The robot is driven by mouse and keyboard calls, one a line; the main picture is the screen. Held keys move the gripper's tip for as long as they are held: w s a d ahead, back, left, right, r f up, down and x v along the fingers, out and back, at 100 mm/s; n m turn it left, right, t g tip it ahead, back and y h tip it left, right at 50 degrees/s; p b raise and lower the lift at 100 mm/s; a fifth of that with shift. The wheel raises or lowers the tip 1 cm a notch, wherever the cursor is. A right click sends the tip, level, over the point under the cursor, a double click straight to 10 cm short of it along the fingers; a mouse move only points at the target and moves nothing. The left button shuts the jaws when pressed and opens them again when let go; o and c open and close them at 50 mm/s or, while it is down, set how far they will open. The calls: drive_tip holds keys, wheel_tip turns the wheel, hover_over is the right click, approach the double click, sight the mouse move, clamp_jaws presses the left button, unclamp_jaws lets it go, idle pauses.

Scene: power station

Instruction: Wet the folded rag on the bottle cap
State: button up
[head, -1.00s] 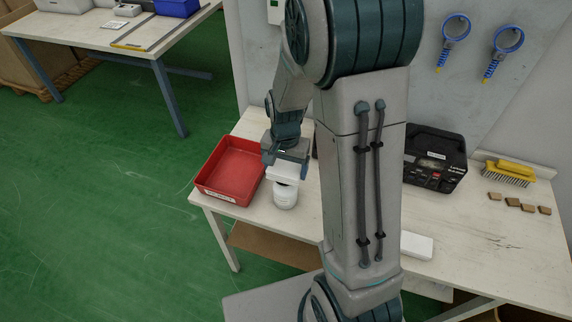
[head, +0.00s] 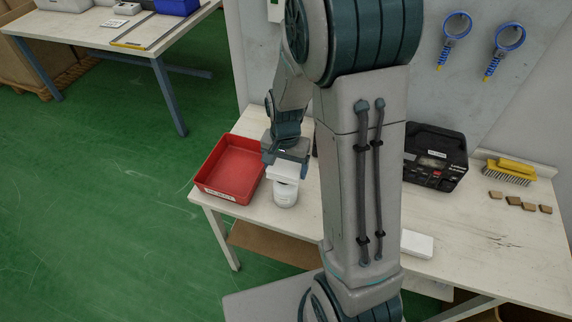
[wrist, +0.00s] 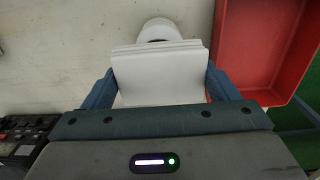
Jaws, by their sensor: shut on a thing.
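My gripper (head: 286,167) is shut on the folded rag (head: 283,172), a white layered pad. In the wrist view the rag (wrist: 160,75) fills the space between the two blue fingers (wrist: 160,88). The white bottle (head: 285,194) stands upright on the workbench, directly under the rag in the head view. In the wrist view the bottle (wrist: 158,27) shows just beyond the rag's far edge. The rag hides most of the bottle's cap, and I cannot tell whether they touch.
A red tray (head: 203,188) stands left of the bottle. A black device (head: 436,158), a yellow brush (head: 510,170), several small brown blocks (head: 513,201) and a white block (head: 416,244) are on the workbench (head: 470,225) to the right. Blue rings (head: 457,27) hang on the back panel.

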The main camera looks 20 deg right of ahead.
sight(285, 167)
drive_tip(key=shift+s+f+b, duration=0.1)
drive_tip(key=shift+f+b, duration=0.5)
drive_tip(key=shift+f, duration=0.15)
idle(1.3)
drive_tip(key=shift+r, duration=0.1)
drive_tip(key=shift+r+p, duration=2.65)
drive_tip(key=shift+r, duration=0.8)
